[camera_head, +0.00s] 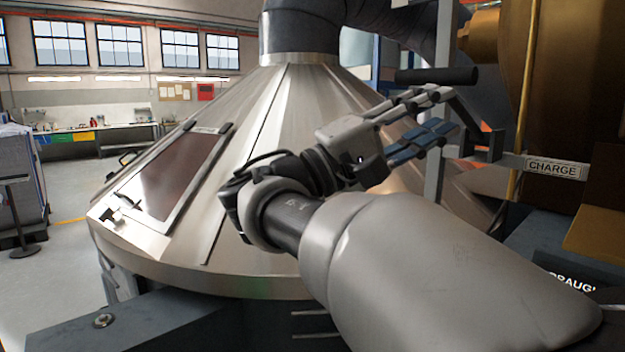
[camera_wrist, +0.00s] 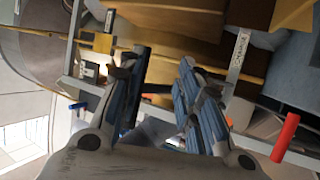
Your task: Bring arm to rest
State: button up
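My arm reaches from the lower right in the head view, in front of the metal cone. My gripper (camera_head: 440,114) points right and slightly up at its end. Its two blue-padded fingers are apart with nothing between them. In the wrist view my gripper (camera_wrist: 165,66) also shows open, with a clear gap between the fingers. A dark cylindrical handle (camera_head: 437,75) appears just above the fingertips in the head view; I see no contact.
A large cone-shaped hood (camera_head: 270,110) with a hatch (camera_head: 180,170) stands at left and centre. A CHARGE label (camera_head: 553,168) sits on a grey bar at right, near brass-coloured machinery (camera_head: 560,75). A red handle (camera_wrist: 285,137) shows in the wrist view. Open floor lies far left.

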jog(key=s+d+f+n+y, duration=0.1)
jog(key=s+d+f+y, duration=0.25)
jog(key=f, duration=0.35)
jog(key=s+d+f+n+g+y, duration=0.1)
jog(key=s+d+f+y, duration=0.25)
jog(key=f, duration=0.25)
jog(key=s+d+f+n+y, duration=0.1)
jog(key=s+d+f+y, duration=0.2)
jog(key=f, duration=0.4)
jog(key=s+a+f+m+y, duration=0.2)
jog(key=s+a+f+y, duration=0.4)
jog(key=f, duration=0.4)
jog(key=s+a+f+m+y, duration=0.1)
jog(key=s+a+f+y, duration=0.5)
jog(key=f, duration=0.5)
jog(key=shift+a+m+t, duration=0.3)
jog(key=shift+a+m, duration=0.1)
jog(key=shift+a, duration=0.3)
